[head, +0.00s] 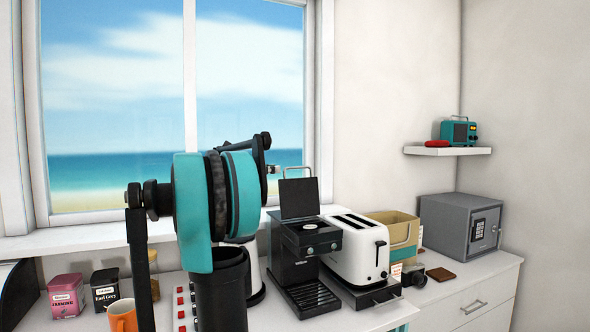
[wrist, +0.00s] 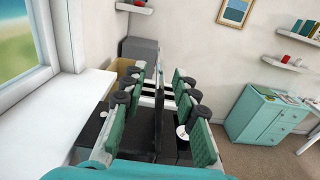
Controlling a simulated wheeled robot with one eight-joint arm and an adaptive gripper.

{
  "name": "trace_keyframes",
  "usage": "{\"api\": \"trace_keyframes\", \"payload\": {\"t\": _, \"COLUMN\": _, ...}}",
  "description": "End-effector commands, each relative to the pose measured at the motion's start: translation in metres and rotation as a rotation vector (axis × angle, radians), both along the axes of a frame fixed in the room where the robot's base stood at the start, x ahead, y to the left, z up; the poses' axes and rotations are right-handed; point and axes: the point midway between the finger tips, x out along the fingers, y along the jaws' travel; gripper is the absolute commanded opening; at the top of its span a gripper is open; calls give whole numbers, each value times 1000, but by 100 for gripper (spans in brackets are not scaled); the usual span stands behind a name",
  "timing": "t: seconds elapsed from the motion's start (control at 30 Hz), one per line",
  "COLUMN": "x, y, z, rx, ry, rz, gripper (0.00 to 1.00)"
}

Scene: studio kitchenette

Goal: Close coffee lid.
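The black coffee machine (head: 291,262) stands on the counter left of the toaster. Its lid (head: 299,198) is open and stands upright at the top, with a thin metal handle above it. In the wrist view the lid (wrist: 159,118) shows nearly edge-on as a dark upright plate. My gripper (wrist: 158,84) is open, with green-padded fingers on both sides of the lid in that picture. I see no clear contact, and the depth between fingers and lid is hard to tell. In the head view my teal arm hides most of the gripper.
A white toaster (head: 358,248) stands close on the machine's right, with a cardboard box (head: 396,231) and grey safe (head: 461,226) beyond. Tea boxes (head: 66,295) and an orange mug (head: 122,317) stand at left. The window sill (head: 90,238) runs behind the counter.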

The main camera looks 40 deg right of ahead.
Motion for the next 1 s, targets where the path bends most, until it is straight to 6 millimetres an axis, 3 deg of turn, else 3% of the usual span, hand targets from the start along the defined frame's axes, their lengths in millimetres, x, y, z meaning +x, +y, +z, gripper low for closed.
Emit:
{"api": "trace_keyframes", "payload": {"t": 0.3, "x": -19, "y": -59, "z": 0, "rx": 0, "ry": 0, "rz": -3, "gripper": 29}}
{"api": "trace_keyframes", "payload": {"t": 0.5, "x": -26, "y": -82, "z": 0, "rx": 0, "ry": 0, "rz": -2, "gripper": 29}}
{"api": "trace_keyframes", "payload": {"t": 0.93, "x": -29, "y": -90, "z": 0, "rx": 0, "ry": 0, "rz": 1, "gripper": 29}}
{"api": "trace_keyframes", "payload": {"t": 1.0, "x": -29, "y": -90, "z": 0, "rx": 0, "ry": 0, "rz": 1, "gripper": 20}}
